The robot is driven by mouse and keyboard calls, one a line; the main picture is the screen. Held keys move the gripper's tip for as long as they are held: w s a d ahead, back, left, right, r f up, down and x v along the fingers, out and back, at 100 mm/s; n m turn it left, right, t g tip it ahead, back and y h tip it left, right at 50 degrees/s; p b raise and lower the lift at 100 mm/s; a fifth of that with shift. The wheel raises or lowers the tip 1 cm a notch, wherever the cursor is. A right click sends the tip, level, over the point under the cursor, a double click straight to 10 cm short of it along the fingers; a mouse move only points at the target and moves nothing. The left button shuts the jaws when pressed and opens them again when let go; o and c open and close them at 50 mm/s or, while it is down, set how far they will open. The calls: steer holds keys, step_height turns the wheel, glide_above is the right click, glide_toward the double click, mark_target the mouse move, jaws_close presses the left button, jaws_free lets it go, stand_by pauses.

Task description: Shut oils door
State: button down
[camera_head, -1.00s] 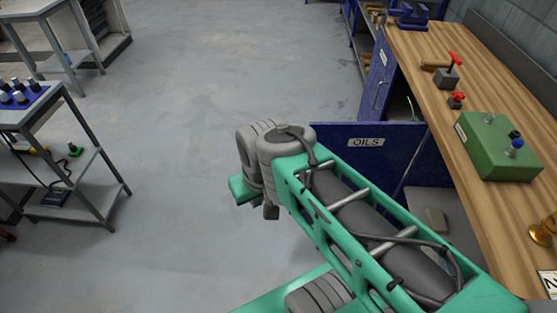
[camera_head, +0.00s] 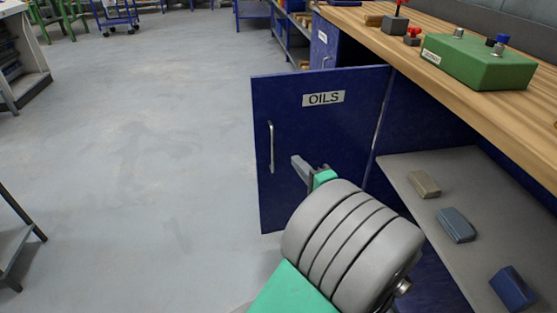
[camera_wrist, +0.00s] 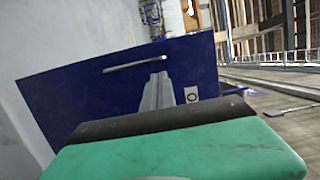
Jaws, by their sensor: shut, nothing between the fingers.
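The blue oils door (camera_head: 325,125) stands open, swung out from the workbench front, with its "OILS" label (camera_head: 323,98) and silver handle (camera_head: 271,147) facing me. In the wrist view the door (camera_wrist: 85,95) fills the middle, with the handle (camera_wrist: 135,64) near its top edge and part of the label (camera_wrist: 191,95) showing. My gripper (camera_head: 298,162) is shut and empty, in front of the door face, between handle and hinge side and below the label. I cannot tell whether its tips touch the door. My wrist hides the door's lower right.
The open cupboard shelf (camera_head: 405,182) at right holds a tan block (camera_head: 424,184), a grey-blue block (camera_head: 456,225) and a blue block (camera_head: 512,288). Above it, the wooden benchtop (camera_head: 405,50) carries a green box (camera_head: 480,62). The floor (camera_head: 170,150) left of the door is clear.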

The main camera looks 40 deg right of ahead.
mark_target(273, 131)
steer(key=b+x, duration=0.1)
steer(key=x, duration=0.3)
steer(key=b+x, duration=0.1)
steer(key=x, duration=0.3)
steer(key=b+x, duration=0.1)
steer(key=x, duration=0.4)
steer(key=shift+s+d+r, duration=0.15)
steer(key=shift+d+r, duration=0.05)
steer(key=shift+d, duration=0.1)
steer(key=shift+w+d+r, duration=0.1)
steer(key=shift+w+d, duration=0.05)
steer(key=shift+w, duration=0.25)
